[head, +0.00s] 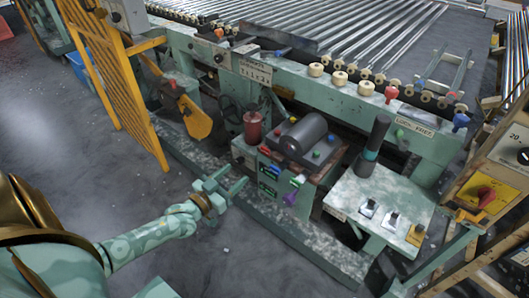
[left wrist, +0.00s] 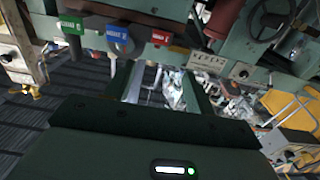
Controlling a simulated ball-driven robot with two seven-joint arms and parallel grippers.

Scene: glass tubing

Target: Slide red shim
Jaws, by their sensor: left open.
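In the left wrist view a red labelled tab (left wrist: 162,38) stands in a row beside a blue tab (left wrist: 118,40) and a green tab (left wrist: 71,26). My left gripper (head: 233,179) is open and empty, left of the block and apart from the tabs. Its two fingers also show in the left wrist view (left wrist: 160,82), with only blurred silvery clutter seen between them. My right gripper is not in view.
A dark red cylinder (head: 252,127) stands left of the block. A pale switch panel (head: 375,203) stands to the right, and a yellow mesh guard (head: 115,75) at the left. The grey floor at lower left is mostly clear.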

